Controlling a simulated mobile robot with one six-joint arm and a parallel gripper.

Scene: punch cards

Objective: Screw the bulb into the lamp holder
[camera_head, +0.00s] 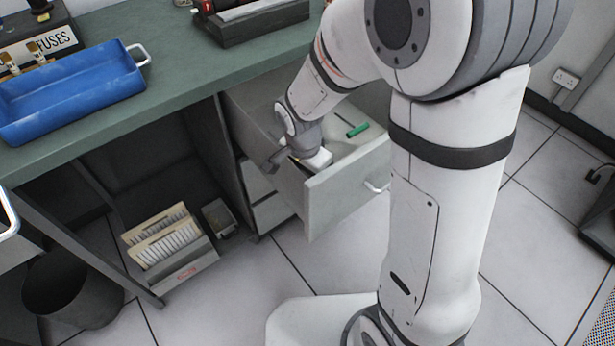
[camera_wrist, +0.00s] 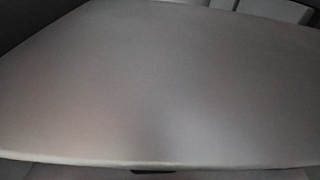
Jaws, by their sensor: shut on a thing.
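My gripper (camera_head: 308,163) is low in the open grey drawer (camera_head: 343,204), near its left side and front panel. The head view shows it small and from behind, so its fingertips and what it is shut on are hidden. The wrist view is filled by a plain grey panel (camera_wrist: 150,85) with a pale lower edge, very close to the camera. No fingers show there. I can make out neither a bulb nor a lamp holder in either view.
A green-handled tool (camera_head: 357,130) lies in the drawer. The drawer's handle (camera_head: 377,186) is on its front panel. The green worktop (camera_head: 190,85) above holds a blue tray (camera_head: 70,92) and a fuse box (camera_head: 45,42). A card rack (camera_head: 170,245) and dark bin (camera_head: 75,290) stand below.

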